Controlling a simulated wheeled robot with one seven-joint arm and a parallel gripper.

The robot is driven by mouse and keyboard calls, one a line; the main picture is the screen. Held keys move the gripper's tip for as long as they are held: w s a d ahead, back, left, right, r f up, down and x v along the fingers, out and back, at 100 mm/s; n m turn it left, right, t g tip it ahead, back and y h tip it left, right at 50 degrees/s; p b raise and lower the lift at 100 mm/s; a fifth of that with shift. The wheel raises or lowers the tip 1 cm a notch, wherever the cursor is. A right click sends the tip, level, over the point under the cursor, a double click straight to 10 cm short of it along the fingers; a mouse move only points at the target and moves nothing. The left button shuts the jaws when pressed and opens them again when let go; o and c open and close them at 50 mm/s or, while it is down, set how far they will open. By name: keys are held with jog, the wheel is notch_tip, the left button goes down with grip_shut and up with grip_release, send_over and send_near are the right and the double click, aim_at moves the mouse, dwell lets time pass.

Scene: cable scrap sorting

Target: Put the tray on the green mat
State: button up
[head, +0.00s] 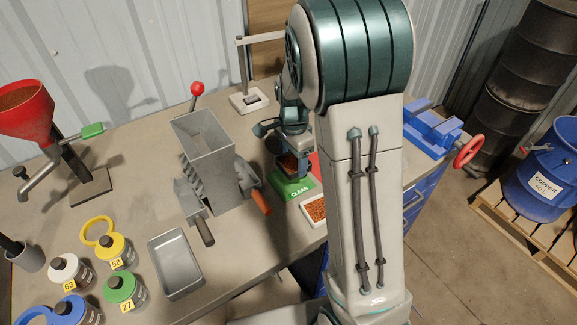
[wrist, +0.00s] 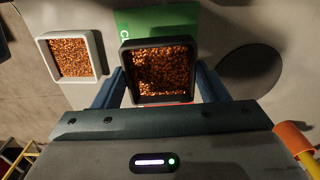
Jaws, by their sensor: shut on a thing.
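A dark tray (wrist: 160,99) filled with copper-coloured granules sits level between the two blue fingers of my gripper (wrist: 158,80), which is shut on its sides. In the head view my gripper (head: 291,150) points down with the tray (head: 288,164) at the back part of the green mat (head: 293,188). The mat's "CLEAN" lettering shows in front of the tray. In the wrist view the green mat (wrist: 150,22) shows past the tray's far edge. I cannot tell whether the tray touches the mat, as the tray and gripper hide part of it.
A white tray of granules (head: 315,210) stands close beside the mat; it also shows in the wrist view (wrist: 97,42). A hopper machine (head: 205,150), an empty grey tray (head: 162,270) and several lidded jars stand left. A blue vise (head: 432,132) is at right.

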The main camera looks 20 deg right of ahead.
aim_at(289, 163)
jog(key=shift+w+a+f, duration=0.25)
jog(key=shift+a+f, duration=0.2)
jog(key=shift+a, duration=0.05)
jog(key=shift+f, duration=1.9)
jog(key=shift+f, duration=0.2)
jog(key=o, duration=1.1)
jog(key=shift+c, duration=0.2)
jog(key=shift+r, duration=0.1)
